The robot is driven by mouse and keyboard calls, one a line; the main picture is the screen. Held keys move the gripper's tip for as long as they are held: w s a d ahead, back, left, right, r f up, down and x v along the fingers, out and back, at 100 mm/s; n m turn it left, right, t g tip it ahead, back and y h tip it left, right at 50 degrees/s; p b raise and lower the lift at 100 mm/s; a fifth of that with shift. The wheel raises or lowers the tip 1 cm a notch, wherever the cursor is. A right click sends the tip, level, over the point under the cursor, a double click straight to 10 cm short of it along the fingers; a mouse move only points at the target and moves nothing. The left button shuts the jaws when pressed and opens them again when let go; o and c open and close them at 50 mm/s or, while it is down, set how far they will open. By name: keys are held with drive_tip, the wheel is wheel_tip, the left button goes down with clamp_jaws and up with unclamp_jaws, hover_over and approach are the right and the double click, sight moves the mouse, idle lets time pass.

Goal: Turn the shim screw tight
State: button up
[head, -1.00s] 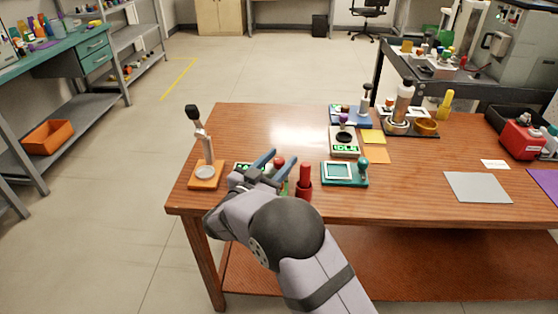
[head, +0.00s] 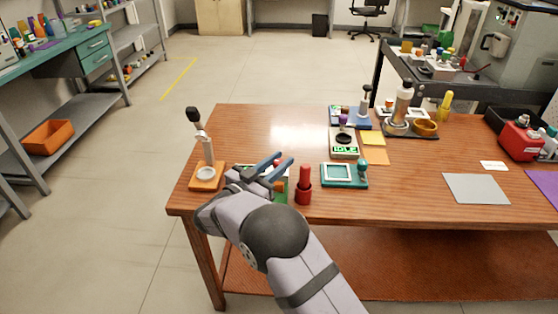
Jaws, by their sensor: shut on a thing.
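My gripper (head: 283,160) is over the near left part of the table, with its blue-grey fingers pointing to the far right. I cannot tell from this view whether the red knob is the shim screw. No other shim screw can be made out.
A red cylinder in a dark red holder (head: 303,187) stands close right of my gripper. An orange-based stand with a lever (head: 207,178) is to the left. A teal framed device (head: 339,173) and an IDLE display unit (head: 344,145) are to the right. The table's middle back is clear.

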sight(275, 165)
drive_tip(key=o, duration=1)
drive_tip(key=shift+o, duration=0.2)
drive_tip(key=v, duration=0.7)
drive_tip(key=shift+r, duration=0.1)
drive_tip(key=shift+s+a, duration=0.1)
drive_tip(key=shift+s, duration=0.1)
